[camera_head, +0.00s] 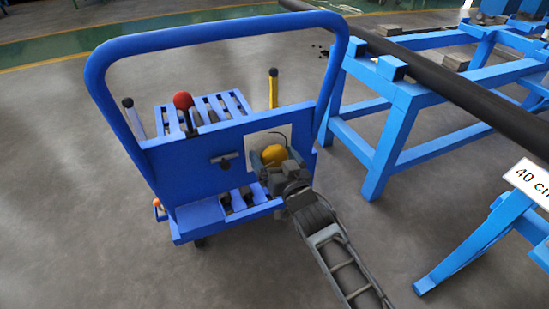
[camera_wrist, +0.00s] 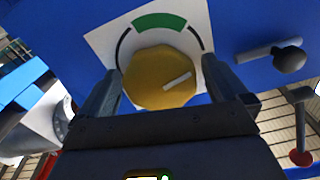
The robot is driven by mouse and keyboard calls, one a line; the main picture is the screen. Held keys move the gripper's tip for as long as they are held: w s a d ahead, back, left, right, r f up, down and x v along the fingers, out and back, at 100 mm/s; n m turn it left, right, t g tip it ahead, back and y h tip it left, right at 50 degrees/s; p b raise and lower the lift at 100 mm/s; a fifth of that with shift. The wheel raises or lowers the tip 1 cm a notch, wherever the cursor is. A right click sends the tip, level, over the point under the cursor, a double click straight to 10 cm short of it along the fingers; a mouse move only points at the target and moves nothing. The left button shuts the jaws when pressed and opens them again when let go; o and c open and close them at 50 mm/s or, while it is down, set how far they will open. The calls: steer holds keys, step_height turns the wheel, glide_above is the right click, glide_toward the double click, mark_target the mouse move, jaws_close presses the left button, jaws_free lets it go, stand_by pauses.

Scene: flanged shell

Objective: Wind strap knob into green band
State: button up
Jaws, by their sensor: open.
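The strap knob (camera_wrist: 150,78) is yellow and many-sided with a white pointer line. It sits on a white dial plate (camera_wrist: 103,38) with a green band (camera_wrist: 160,21) at the top in the wrist view and black arcs at both sides. The pointer aims right and slightly up, outside the green band. My gripper (camera_wrist: 162,82) is open, one finger on each side of the knob; whether they touch it I cannot tell. In the head view the knob (camera_head: 273,154) shows above my gripper (camera_head: 274,160), and the green band is hidden.
The plate is on a blue cart (camera_head: 185,170) with a tall tube handle (camera_head: 215,32). A black-ended lever (camera_wrist: 288,58) is beside the dial. A red ball (camera_head: 183,100) and yellow post (camera_head: 273,88) stand behind the panel. A blue frame (camera_head: 390,140) carries a long black bar at right.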

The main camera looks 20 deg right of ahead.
steer(key=c, duration=1)
steer(key=shift+n, duration=0.3)
steer(key=n, duration=0.4)
steer(key=shift+n, duration=0.3)
steer(key=n, duration=0.5)
steer(key=shift+n, duration=0.3)
